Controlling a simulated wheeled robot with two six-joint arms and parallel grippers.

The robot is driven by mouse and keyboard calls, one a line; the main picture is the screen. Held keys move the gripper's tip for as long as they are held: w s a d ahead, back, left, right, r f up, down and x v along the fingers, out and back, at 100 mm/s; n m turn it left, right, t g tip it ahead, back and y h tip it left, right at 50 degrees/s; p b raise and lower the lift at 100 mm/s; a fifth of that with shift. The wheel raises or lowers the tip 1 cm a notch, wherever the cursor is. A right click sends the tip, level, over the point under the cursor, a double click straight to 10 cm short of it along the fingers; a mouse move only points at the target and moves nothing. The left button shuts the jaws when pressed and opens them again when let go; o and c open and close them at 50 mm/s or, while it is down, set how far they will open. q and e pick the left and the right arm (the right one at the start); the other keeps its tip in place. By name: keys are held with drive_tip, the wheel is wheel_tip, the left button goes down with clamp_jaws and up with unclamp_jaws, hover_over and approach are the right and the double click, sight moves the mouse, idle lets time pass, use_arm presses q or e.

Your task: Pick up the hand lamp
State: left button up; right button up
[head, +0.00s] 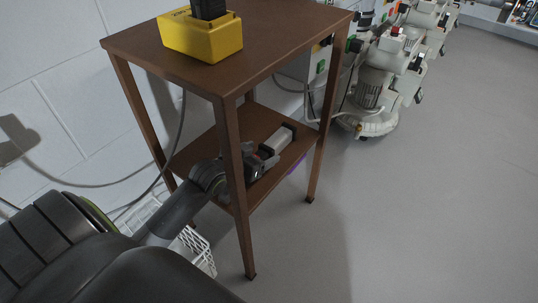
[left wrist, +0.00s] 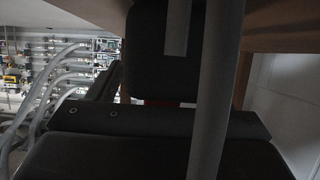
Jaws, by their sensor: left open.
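A light grey and black object (head: 279,139), which looks like the hand lamp, lies on the lower shelf of a brown side table (head: 278,124). My left gripper (head: 264,158) reaches between the table legs at the near end of this object. It is open; a table leg hides part of the arm, and I cannot tell whether the jaws touch the object. In the left wrist view a dark block (left wrist: 160,65) with a little red below it fills the middle, behind grey bars; I cannot tell surely what it is. My right gripper is not in view.
A yellow box (head: 201,36) with a black top part stands on the tabletop. A white wire basket (head: 199,250) is on the floor by the wall. Grey-white machines (head: 375,88) stand behind the table. The floor at the right is clear.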

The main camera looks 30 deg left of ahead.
use_arm(q)
drive_tip(key=shift+w, duration=0.1)
drive_tip(key=c, duration=1.3)
